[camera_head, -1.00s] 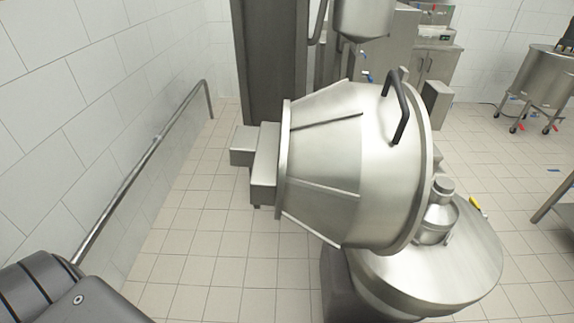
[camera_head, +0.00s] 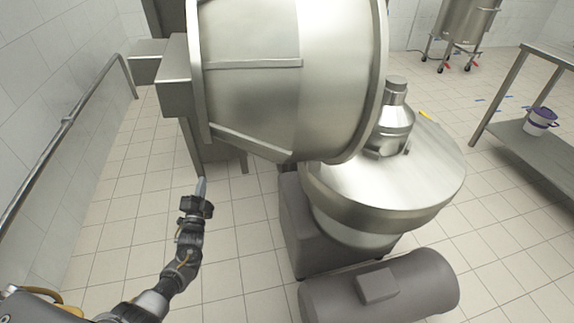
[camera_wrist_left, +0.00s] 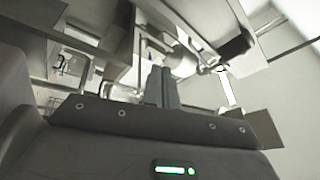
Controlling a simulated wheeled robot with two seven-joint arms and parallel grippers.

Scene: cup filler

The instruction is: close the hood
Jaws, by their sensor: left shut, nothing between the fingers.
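The large steel hood (camera_head: 290,75) is tilted up and open, on its side over the machine. It fills the top middle of the head view, and its handle is out of frame there. Below it is the round steel machine base (camera_head: 400,185) with a small steel fitting (camera_head: 393,125) on top. My left gripper (camera_head: 201,186) is shut and empty, pointing up, below and left of the hood and apart from it. In the left wrist view its fingers (camera_wrist_left: 162,86) are together. My right gripper is not in view.
A grey cylindrical motor housing (camera_head: 380,290) lies at the front of the machine. A wall rail (camera_head: 66,122) runs along the left. A steel table (camera_head: 530,125) with a white-and-purple pot (camera_head: 540,120) stands at right. Tiled floor (camera_head: 120,215) is free around my left arm.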

